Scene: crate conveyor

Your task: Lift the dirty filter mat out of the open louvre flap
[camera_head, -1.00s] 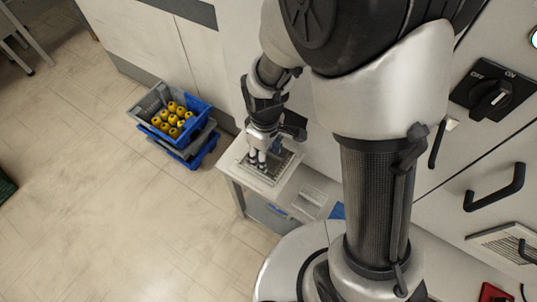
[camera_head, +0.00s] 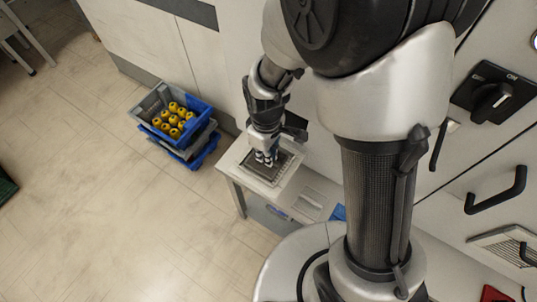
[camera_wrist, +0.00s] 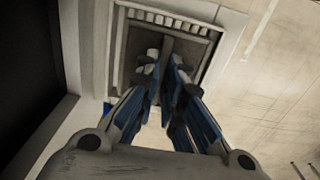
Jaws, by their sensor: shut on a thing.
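My gripper (camera_head: 266,158) points down over the open louvre flap (camera_head: 256,178), a pale square frame on top of a low light stand. In the wrist view my gripper (camera_wrist: 166,62) has its two blue-sided fingers closed in on a narrow raised part of the dirty filter mat (camera_wrist: 196,48), a grey-brown panel. The mat lies within the pale frame with a row of slots along its far edge. It also shows as a dark grey patch (camera_head: 284,161) beside the fingers in the head view. Its near part is hidden behind the fingers; I cannot tell whether it is raised.
A grey and blue crate (camera_head: 146,107) with several yellow round items stands on the floor at left, on a stacked blue crate (camera_head: 205,155). A light cabinet wall is behind the stand. A rotary switch (camera_head: 494,95) and black handle (camera_head: 496,190) are at right.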

